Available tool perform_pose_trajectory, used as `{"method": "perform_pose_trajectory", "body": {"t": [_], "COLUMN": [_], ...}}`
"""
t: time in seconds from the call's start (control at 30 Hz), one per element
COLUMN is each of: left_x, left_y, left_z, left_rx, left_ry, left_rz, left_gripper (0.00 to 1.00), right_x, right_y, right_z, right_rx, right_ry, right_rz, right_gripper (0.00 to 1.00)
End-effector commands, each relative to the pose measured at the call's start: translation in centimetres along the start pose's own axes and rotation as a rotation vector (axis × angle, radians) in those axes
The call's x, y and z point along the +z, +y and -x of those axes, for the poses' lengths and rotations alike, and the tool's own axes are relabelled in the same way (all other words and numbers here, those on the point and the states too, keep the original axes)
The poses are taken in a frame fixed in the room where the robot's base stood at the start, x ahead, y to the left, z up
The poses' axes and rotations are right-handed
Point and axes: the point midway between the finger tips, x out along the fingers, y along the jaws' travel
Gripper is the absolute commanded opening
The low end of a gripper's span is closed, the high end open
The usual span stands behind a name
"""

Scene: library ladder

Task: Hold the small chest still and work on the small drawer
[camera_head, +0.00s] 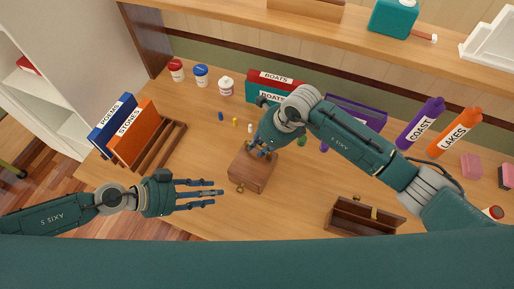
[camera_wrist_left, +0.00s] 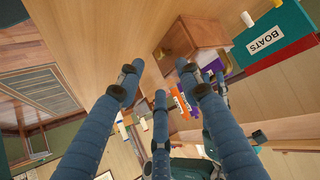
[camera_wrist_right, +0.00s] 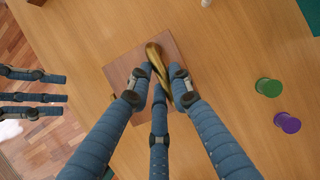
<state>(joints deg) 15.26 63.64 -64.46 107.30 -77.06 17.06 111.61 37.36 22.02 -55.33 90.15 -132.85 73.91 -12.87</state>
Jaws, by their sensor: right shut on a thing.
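The small chest (camera_head: 250,178) is a brown wooden box in the middle of the desk, with a small brass knob (camera_head: 240,189) on its front. The drawer's edges are too small to make out. My right gripper (camera_head: 264,150) is above the chest; in the right wrist view it is shut on the brass handle (camera_wrist_right: 157,62) on the chest's top (camera_wrist_right: 180,58). My left gripper (camera_head: 218,192) is open and empty, left of the chest and apart from it. The chest also shows in the left wrist view (camera_wrist_left: 200,35), beyond the left fingertips.
A long dark open box (camera_head: 375,219) lies to the right. An orange binder (camera_head: 136,132) and a blue binder (camera_head: 108,122) stand at the left. Several jars, including a blue-lidded one (camera_head: 201,75), and small pegs are behind. The desk between my left gripper and the chest is clear.

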Motion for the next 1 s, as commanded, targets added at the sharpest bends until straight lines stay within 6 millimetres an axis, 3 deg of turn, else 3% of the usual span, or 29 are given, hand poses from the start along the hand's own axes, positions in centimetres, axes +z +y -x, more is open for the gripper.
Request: {"method": "perform_pose_trajectory", "body": {"t": [0.17, 0.4, 0.7, 0.87, 1.0], "left_x": [0.0, -0.2, 1.0, 1.4, 1.4], "left_y": [1.5, 5.4, 8.4, 8.8, 8.1], "left_z": [-1.5, -4.1, -2.2, -1.2, -1.8], "left_rx": [-0.039, -0.251, -0.558, -0.635, -0.651], "left_ry": [0.041, 0.175, 0.256, 0.263, 0.267], "left_rz": [0.032, 0.166, 0.341, 0.377, 0.382], "left_gripper": [0.37, 0.37, 0.37, 0.37, 0.37], "right_x": [0.0, 0.0, 0.0, 0.1, 0.1], "right_y": [0.0, -0.1, 0.0, 0.0, 0.0], "right_z": [0.0, 0.0, 0.1, 0.1, 0.1], "right_rx": [-0.001, -0.001, -0.001, -0.001, -0.001], "right_ry": [0.000, 0.000, -0.001, -0.001, -0.002], "right_rz": [0.000, 0.000, 0.000, 0.000, 0.000], "right_gripper": [0.00, 0.00, 0.00, 0.00, 0.00]}}
